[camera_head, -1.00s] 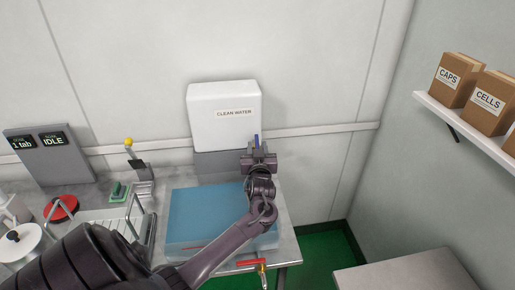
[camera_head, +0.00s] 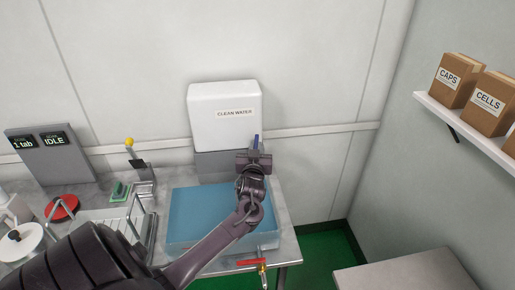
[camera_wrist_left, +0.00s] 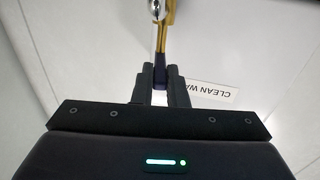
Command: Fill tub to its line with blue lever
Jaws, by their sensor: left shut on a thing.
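The tub (camera_head: 190,215) stands on the counter, translucent blue; I cannot tell where the water stands against its line. Behind it is the white tank labelled CLEAN WATER (camera_head: 222,130). The blue lever (camera_head: 256,140) sticks up at the tank's lower right. My left gripper (camera_head: 255,155) is at the lever, its arm passing over the tub's right part. In the left wrist view the gripper (camera_wrist_left: 160,85) is shut on the lever (camera_wrist_left: 160,72), with a chrome and yellow part beyond. My right gripper is out of view.
A red-handled tap (camera_head: 250,262) sits at the counter's front edge below the tub. A yellow-knobbed device (camera_head: 130,143), a wire rack (camera_head: 110,215) and a display panel (camera_head: 48,158) stand to the left. A shelf with boxes (camera_head: 455,80) is at right.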

